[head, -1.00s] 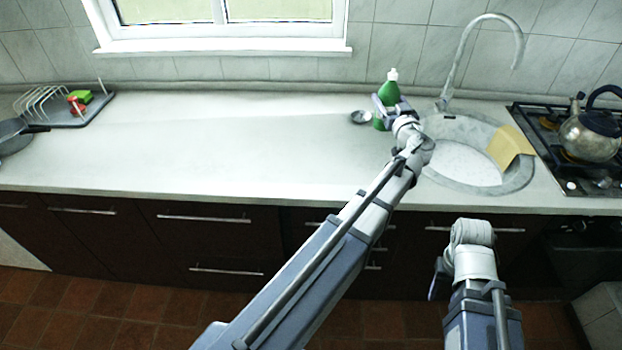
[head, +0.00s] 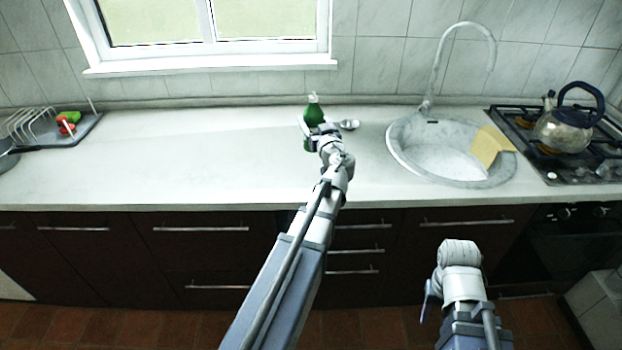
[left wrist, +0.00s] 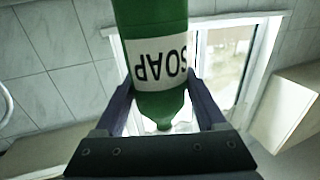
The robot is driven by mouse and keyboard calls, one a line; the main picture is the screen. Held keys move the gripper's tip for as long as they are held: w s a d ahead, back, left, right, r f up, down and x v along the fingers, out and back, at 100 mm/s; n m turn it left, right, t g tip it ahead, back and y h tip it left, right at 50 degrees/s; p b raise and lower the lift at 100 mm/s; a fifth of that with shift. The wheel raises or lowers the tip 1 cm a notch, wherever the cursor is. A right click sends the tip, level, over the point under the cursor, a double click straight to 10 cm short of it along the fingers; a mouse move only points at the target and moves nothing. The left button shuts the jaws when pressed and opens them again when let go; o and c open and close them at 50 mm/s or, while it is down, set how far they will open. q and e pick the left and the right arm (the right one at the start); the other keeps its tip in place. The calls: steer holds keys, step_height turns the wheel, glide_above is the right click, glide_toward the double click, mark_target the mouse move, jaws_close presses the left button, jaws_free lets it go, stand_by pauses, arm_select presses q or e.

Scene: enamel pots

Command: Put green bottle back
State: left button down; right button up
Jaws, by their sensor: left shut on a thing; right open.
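The green soap bottle (head: 314,111) with a white cap is at the back of the white countertop, left of the sink. My left gripper (head: 318,131) is shut on it. In the left wrist view the bottle (left wrist: 155,55) sits between both fingers, its "SOAP" label upside down in that picture. In the head view it looks upright; I cannot tell whether its base touches the counter, since the gripper hides part of it. My right gripper (head: 428,297) is only partly visible, low in front of the cabinets, away from the counter, open and holding nothing I can see.
A small metal dish (head: 349,125) lies just right of the bottle. The sink (head: 402,155) has a yellow cloth (head: 490,146) on its rim. A kettle (head: 563,130) stands on the stove at right. A dish rack (head: 30,124) is far left. The counter between is clear.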

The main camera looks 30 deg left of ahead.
arm_select(q)
steer(key=shift+s+a+f, duration=0.1)
steer(key=shift+a, duration=0.25)
step_height(320, 180, down, 10)
steer(key=b, duration=1)
steer(key=shift+f, duration=0.2)
jaws_free()
steer(key=shift+r, duration=0.1)
steer(key=shift+r, duration=0.3)
steer(key=v, duration=1.2)
steer(key=shift+f, duration=0.15)
